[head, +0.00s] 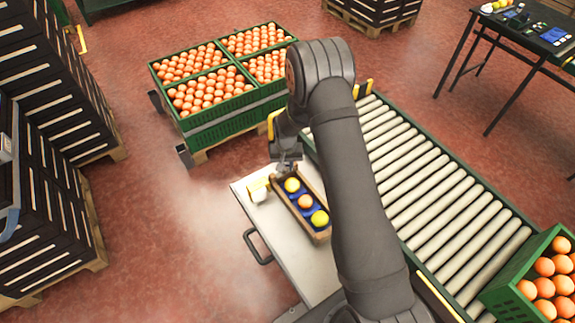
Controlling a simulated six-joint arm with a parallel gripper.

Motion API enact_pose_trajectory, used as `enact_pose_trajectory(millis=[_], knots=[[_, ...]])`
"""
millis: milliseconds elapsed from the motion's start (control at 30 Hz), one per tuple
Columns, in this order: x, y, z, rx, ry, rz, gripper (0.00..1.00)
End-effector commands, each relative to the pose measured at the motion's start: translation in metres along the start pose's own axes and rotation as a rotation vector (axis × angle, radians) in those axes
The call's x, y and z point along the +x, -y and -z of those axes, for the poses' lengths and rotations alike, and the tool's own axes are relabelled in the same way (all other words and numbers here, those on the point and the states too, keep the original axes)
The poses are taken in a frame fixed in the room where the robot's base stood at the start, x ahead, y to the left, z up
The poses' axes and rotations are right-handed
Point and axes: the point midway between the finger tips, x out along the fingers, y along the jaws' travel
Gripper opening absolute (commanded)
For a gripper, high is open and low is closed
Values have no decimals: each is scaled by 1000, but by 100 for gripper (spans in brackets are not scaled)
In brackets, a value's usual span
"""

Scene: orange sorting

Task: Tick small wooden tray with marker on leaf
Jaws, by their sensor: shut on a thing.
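The small wooden tray (324,237) lies on the pale work table, with a blue liner and three round fruits, yellow, orange and yellow, in a row. My gripper (286,172) points down at the tray's far end, close to its upper left edge. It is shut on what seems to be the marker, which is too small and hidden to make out. I cannot tell whether it touches anything below. A small white and yellow object (259,190) sits just left of the tray. I cannot make out a leaf.
A roller conveyor (425,185) runs along the right of the table (290,255). Green crates of oranges (192,131) stand beyond it on a pallet. Another orange crate (510,298) is at lower right. Stacked dark crates (45,190) line the left. The table's front left is clear.

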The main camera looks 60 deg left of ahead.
Motion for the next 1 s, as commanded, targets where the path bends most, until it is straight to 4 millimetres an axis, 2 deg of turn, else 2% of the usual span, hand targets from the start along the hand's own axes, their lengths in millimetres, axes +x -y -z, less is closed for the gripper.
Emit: enact_pose_trajectory(millis=[567, 1000], knots=[[-2, 5, -2, 0, -1, 0, 0], [-34, 4, -2, 0, -2, 1, 0]])
